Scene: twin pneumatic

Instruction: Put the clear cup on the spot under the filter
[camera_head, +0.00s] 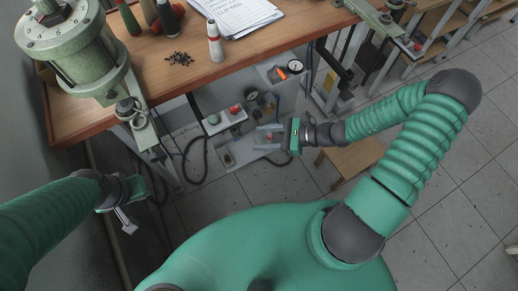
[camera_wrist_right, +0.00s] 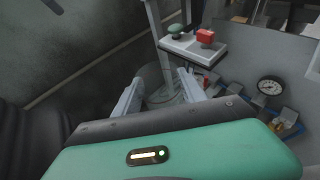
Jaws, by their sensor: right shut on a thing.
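My right gripper (camera_head: 268,137) reaches in under the table edge, near the pneumatic units. In the right wrist view its two grey fingers (camera_wrist_right: 160,78) stand apart, with a faint see-through shape between them, which looks like the clear cup (camera_wrist_right: 163,92). The gripper is shut on it. The cup's outline is hard to make out in the head view. My left gripper (camera_head: 126,219) hangs at the left, away from the units; its finger gap is not clear. I cannot single out the filter or the spot under it.
A button box (camera_head: 224,121) with a red and a green button stands just beyond the right gripper; it also shows in the wrist view (camera_wrist_right: 192,48). A round gauge (camera_wrist_right: 269,87) is to its right. The wooden table (camera_head: 175,75) overhangs. A wooden stool (camera_head: 352,158) stands nearby.

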